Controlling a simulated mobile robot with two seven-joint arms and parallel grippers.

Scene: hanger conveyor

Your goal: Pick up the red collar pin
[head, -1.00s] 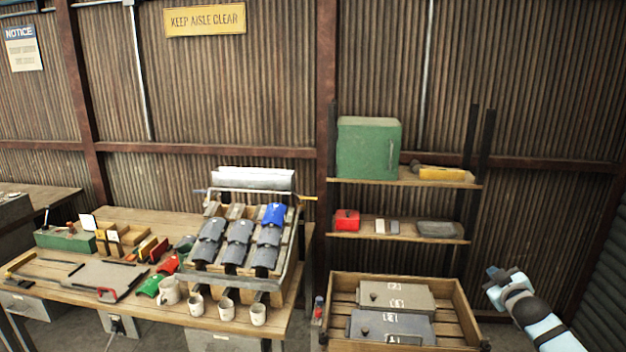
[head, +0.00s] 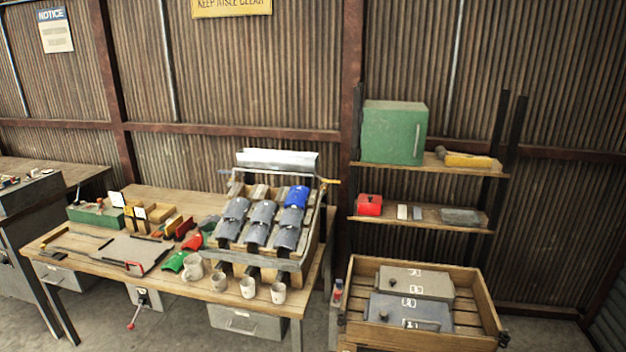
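I cannot single out the red collar pin with certainty. A thin piece with a red end (head: 131,325) hangs below the front edge of the workbench (head: 85,262), under a grey box; it is too small to identify. Red and green curved pieces lie on the bench, with a red one (head: 192,241) beside a green one (head: 174,261). A sloped rack (head: 300,262) on the bench holds several grey curved pieces and one blue piece (head: 297,196). Neither of my grippers is in view.
Several mugs (head: 248,287) line the bench's front edge. A wooden crate (head: 480,300) with grey cases stands at the right, a small red-and-blue item (head: 338,290) at its left. Wall shelves (head: 430,169) hold a green box (head: 393,132) and a red box (head: 369,205).

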